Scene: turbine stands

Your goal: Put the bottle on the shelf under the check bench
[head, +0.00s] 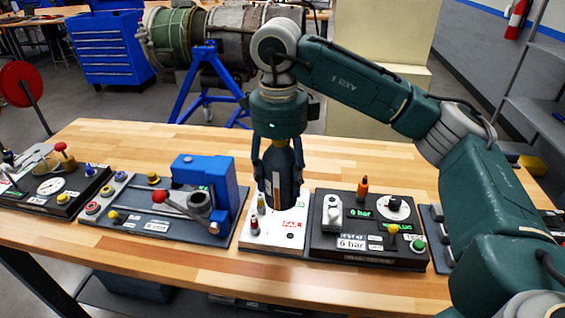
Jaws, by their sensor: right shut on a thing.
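My right gripper (281,192) hangs down over the front middle of the wooden check bench (350,155). It is shut on a dark bottle (283,165), which looks upright between the fingers and is partly hidden by them. The bottle is in front of the white panel marked FAIL; I cannot tell how far above the bench it is. The shelf (95,292) under the bench shows only in part at the lower left, below the front edge. My left gripper is not in view.
A blue press fixture (205,180) stands left of the gripper, and a dark tester box (367,232) stands right. A gauge box (55,190) is at the far left. A dark bin (135,285) sits under the bench. The back of the benchtop is clear.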

